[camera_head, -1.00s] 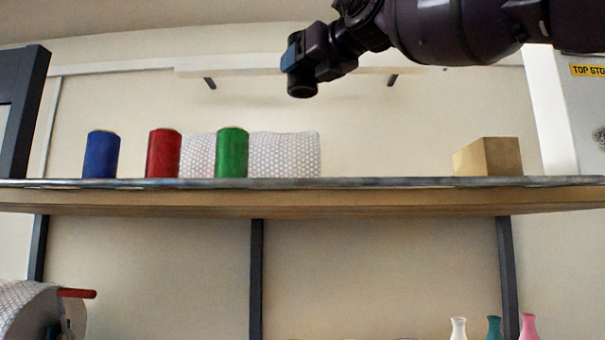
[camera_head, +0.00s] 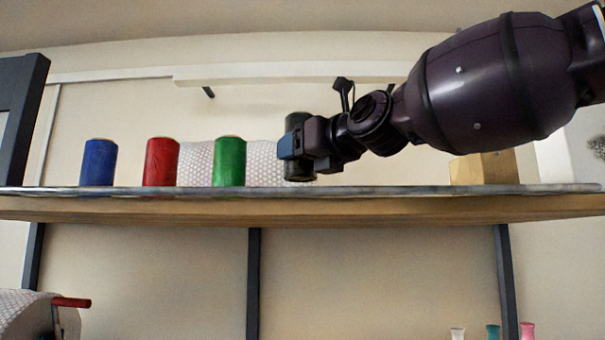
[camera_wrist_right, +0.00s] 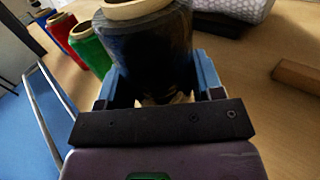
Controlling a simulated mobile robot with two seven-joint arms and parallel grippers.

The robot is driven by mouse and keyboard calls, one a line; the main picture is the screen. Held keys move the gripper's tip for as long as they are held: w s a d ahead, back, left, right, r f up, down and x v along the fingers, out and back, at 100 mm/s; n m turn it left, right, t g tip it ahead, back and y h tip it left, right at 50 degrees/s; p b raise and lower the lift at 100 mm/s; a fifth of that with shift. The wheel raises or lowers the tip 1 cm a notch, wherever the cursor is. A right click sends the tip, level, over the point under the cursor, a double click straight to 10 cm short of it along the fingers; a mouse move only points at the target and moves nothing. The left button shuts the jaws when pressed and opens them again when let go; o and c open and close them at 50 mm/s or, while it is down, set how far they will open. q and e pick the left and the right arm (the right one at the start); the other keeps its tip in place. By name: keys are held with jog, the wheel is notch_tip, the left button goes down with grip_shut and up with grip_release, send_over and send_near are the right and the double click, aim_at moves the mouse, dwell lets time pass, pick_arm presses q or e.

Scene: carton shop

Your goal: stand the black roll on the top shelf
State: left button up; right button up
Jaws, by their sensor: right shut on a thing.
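The black roll (camera_head: 298,172) is upright in my right gripper (camera_head: 292,145), at the top shelf (camera_head: 400,190), right of the green roll (camera_head: 229,162). In the right wrist view the black roll (camera_wrist_right: 150,40) stands between the blue fingers of my right gripper (camera_wrist_right: 160,85), which is shut on it. Its bottom is at about the height of the shelf top; I cannot tell whether it touches. My left gripper is not in view.
A blue roll (camera_head: 99,163) and a red roll (camera_head: 161,163) stand further left on the shelf. Bubble wrap (camera_head: 264,160) lies behind the rolls. A cardboard box (camera_head: 484,169) sits at the right. The shelf between black roll and box looks clear.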

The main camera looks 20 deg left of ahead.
aim_at(311, 172)
jog(key=shift+f, duration=1.9)
jog(key=shift+f, duration=0.1)
jog(key=o, duration=1.1)
jog(key=shift+f, duration=0.1)
jog(key=shift+c, duration=0.2)
